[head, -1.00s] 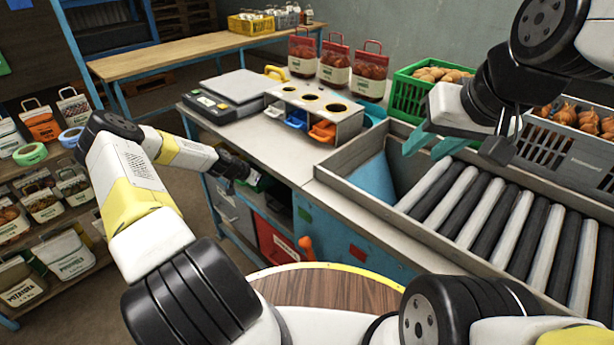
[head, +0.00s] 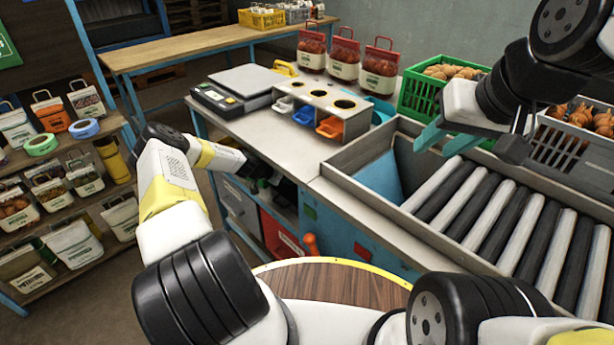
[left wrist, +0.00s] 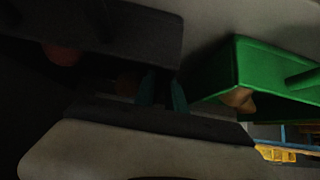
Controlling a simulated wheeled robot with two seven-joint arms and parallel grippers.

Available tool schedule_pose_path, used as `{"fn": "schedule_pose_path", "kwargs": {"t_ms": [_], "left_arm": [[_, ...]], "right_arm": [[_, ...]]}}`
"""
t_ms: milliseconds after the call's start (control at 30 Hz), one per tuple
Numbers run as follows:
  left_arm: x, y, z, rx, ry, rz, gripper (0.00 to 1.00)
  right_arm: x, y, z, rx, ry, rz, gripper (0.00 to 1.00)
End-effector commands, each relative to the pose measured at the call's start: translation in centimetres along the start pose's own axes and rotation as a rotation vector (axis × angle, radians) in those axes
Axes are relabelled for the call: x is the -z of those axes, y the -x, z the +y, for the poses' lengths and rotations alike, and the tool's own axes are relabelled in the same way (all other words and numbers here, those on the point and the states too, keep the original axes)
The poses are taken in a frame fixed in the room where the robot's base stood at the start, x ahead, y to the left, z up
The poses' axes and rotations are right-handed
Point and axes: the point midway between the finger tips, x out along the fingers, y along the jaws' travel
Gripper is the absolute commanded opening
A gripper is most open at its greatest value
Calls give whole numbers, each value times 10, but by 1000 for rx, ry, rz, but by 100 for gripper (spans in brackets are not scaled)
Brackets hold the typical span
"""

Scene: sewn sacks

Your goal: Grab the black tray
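A dark, open-sided tray (left wrist: 110,35) fills the upper left of the left wrist view; its colour is hard to judge in the shade, and a reddish round thing shows at its lower edge. My left gripper (left wrist: 163,92) has two teal fingers standing apart just below and right of this tray, with nothing clear between them. In the head view my left gripper (head: 262,170) is at the bench's open under-shelf, its fingertips hidden. My right gripper (head: 445,142) is open and empty above the roller bed, beside a dark grey crate of onions (head: 562,155).
A green bin (left wrist: 245,65) with a brownish item is right of the left fingers. A red bin (head: 280,235) and grey bin (head: 240,207) stand under the bench (head: 285,150). A green crate (head: 415,95) and rollers (head: 500,215) are at the right. Stocked shelves (head: 70,190) stand left.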

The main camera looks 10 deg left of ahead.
Motion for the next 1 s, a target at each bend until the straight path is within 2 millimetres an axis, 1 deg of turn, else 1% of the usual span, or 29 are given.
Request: {"fn": "schedule_pose_path", "kwargs": {"t_ms": [33, 100, 133, 1000], "left_arm": [[0, 0, 0, 0, 0, 0, 15], [0, 0, 0, 0, 0, 0, 2], [0, 0, 0, 0, 0, 0, 0], [0, 1, 0, 1, 0, 0, 0]], "right_arm": [[0, 0, 0, 0, 0, 0, 36], [0, 0, 0, 0, 0, 0, 36], [0, 0, 0, 0, 0, 0, 36], [0, 0, 0, 0, 0, 0, 36]]}}
